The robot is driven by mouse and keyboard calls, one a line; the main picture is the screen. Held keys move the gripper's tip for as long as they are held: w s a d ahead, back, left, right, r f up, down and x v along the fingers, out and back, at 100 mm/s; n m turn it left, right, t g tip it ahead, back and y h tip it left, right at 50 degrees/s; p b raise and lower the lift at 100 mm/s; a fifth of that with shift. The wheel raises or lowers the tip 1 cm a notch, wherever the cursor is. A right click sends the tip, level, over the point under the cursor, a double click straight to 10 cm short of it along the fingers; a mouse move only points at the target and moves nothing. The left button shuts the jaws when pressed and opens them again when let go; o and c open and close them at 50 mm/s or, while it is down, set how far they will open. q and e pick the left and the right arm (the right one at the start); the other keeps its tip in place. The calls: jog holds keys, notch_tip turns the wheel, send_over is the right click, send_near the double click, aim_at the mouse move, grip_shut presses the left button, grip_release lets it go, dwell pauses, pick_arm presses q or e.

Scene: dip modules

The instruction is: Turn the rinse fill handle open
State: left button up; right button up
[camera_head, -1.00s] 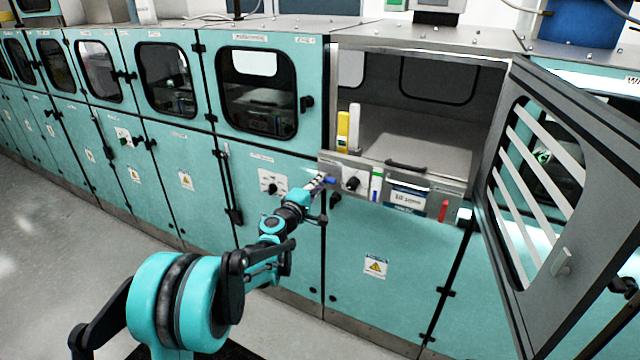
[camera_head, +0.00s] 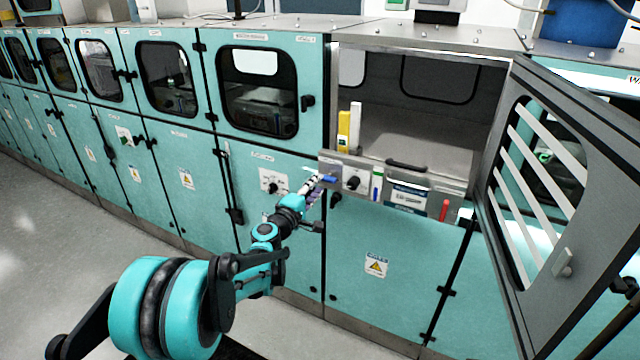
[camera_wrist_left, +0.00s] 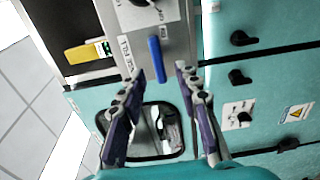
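The rinse fill handle is a blue lever (camera_head: 328,179) on the grey control panel (camera_head: 353,193), at its left end below the open chamber. In the left wrist view the blue lever (camera_wrist_left: 157,60) lies lengthwise on the panel, beside a label that seems to read rinse fill. My left gripper (camera_head: 314,186) is just in front of the lever. In the wrist view its two fingers (camera_wrist_left: 160,74) are spread apart, with the lever's near end between and just beyond the tips. I see no clear contact. My right gripper is out of view.
A black knob (camera_head: 353,184) sits on the panel right of the lever. A red handle (camera_head: 444,209) is farther right. The chamber's door (camera_head: 559,200) stands open at the right. Yellow (camera_head: 343,130) and white bars stand inside the chamber. Teal cabinets line the left; the floor before them is clear.

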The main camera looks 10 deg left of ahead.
pick_arm(q)
jog(key=v, duration=0.9)
jog(key=s+d+f+m+g+h, duration=0.1)
jog(key=s+d+m+g, duration=0.2)
jog(key=s+d+m, duration=0.3)
jog(key=s+d+f+m+g, duration=0.1)
jog(key=s+d+m+g, duration=0.2)
jog(key=s, duration=0.5)
jog(key=s+a+f+m+g+y, duration=0.2)
jog(key=s+a+f+m, duration=0.1)
jog(key=s, duration=0.6)
jog(key=s+a+f+m+g+y, duration=0.2)
jog(key=s+f, duration=0.3)
jog(key=s, duration=0.4)
jog(key=shift+s+a+f+m+y, duration=0.2)
jog(key=shift+s+a+m+y, duration=0.35)
jog(key=shift+y, duration=0.25)
